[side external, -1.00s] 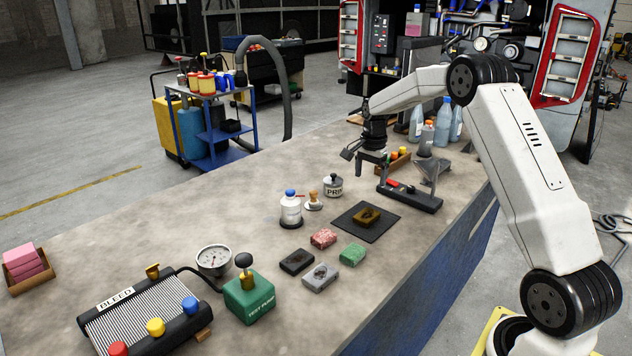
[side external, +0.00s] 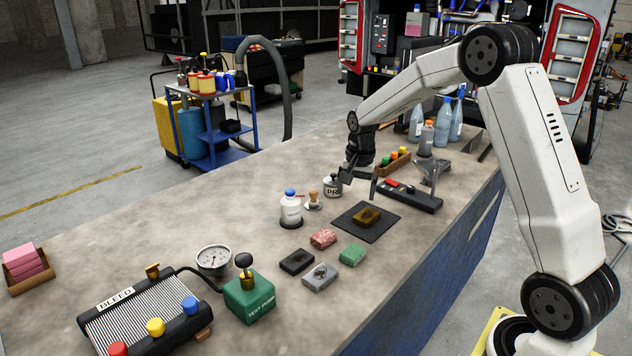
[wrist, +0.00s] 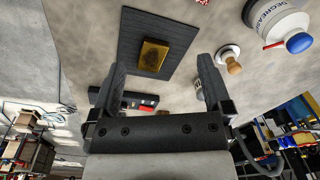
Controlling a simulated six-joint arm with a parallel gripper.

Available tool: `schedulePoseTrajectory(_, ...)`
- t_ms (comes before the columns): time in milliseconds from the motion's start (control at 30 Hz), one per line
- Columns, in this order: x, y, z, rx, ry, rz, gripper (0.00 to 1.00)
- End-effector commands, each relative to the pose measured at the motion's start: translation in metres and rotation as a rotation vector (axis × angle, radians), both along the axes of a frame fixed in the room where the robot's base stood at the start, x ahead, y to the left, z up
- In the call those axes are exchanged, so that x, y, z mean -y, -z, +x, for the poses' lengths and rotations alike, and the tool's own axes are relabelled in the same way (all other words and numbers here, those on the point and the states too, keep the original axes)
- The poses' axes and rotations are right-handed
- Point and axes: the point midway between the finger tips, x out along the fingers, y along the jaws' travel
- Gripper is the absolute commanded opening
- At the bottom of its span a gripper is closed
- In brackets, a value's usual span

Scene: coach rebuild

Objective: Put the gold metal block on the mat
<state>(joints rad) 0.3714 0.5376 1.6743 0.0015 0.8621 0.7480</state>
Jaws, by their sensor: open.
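The gold metal block (side external: 367,216) lies flat on the dark square mat (side external: 382,229), near the mat's middle. In the wrist view the gold block (wrist: 154,56) sits on the dark mat (wrist: 183,29), with bare mat around it. A dark worn patch marks the block's top. My gripper (side external: 360,183) is open and empty, above the bench and behind the mat in the side view. In the wrist view its two fingers (wrist: 160,75) are spread wide, and the block shows between and beyond their tips. The gripper is apart from the block.
A white PRI-labelled pot (side external: 332,187) stands close to my gripper. A black stand with a red switch (side external: 410,195) is right of it. Red (side external: 323,238), green (side external: 352,254), black (side external: 297,261) and grey (side external: 320,277) blocks lie near the mat. A white bottle (side external: 291,212) stands left.

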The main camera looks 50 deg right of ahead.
Motion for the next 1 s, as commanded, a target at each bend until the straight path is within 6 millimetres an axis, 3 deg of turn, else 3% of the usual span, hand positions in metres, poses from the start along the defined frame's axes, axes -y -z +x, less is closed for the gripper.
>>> schedulePoseTrajectory(100,-0.035,-0.001,-0.017,0.019,-0.162,-0.015,1.0)
schedulePoseTrajectory(300,-0.086,0.002,-0.051,0.052,-0.431,-0.046,1.0)
schedulePoseTrajectory(600,-0.147,0.013,-0.119,0.102,-0.829,-0.099,1.0)
schedulePoseTrajectory(800,-0.17,0.021,-0.159,0.128,-1.028,-0.131,1.0)
schedulePoseTrajectory(1000,-0.178,0.025,-0.175,0.137,-1.109,-0.144,1.0)
